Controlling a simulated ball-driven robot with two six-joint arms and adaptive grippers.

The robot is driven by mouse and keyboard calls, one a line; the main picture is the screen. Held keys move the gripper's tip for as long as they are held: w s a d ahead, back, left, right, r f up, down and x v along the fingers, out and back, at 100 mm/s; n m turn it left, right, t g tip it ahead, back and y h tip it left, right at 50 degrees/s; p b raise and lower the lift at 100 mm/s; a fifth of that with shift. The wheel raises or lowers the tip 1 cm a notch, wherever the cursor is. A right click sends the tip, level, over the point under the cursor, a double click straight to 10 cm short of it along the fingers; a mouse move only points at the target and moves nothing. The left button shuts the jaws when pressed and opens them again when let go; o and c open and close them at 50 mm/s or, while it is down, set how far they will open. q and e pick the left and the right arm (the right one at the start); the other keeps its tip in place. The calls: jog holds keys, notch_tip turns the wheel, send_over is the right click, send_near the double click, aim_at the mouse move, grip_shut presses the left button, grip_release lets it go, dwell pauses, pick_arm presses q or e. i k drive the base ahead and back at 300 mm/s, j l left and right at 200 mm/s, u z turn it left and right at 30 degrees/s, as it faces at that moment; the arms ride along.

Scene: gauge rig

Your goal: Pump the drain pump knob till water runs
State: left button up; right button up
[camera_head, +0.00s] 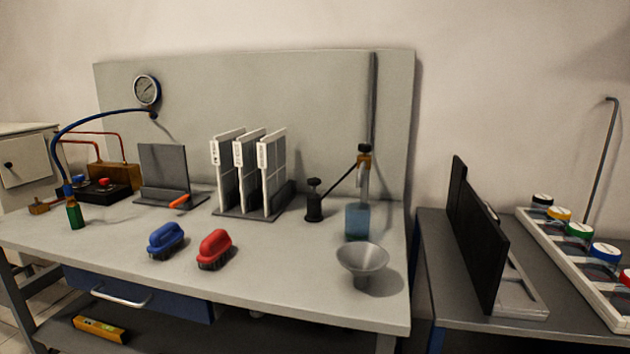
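A small black pump with a round knob on top (314,184) stands upright on the grey workbench (120,241), right of the middle. I take this knob to be the drain pump knob. A thin dark tube (341,180) runs from the pump up to a brass and black fitting (364,155). Below the fitting stands a clear container with blue liquid (357,221). I cannot see any water running. Neither of my grippers is in view.
A grey funnel (362,258) stands in front of the container. White upright panels (252,172) stand left of the pump. Blue (166,240) and red (214,248) brushes lie toward the front. A second table (440,270) on the right holds a black panel (478,235) and jars.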

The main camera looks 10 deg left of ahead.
aim_at(314, 182)
jog(key=i+j+z, duration=0.1)
jog(key=i+j, duration=0.45)
jog(key=j, duration=0.2)
jog(key=i+j+z, duration=0.15)
jog(key=i+j, duration=0.35)
jog(key=j, duration=0.25)
jog(key=z, duration=0.05)
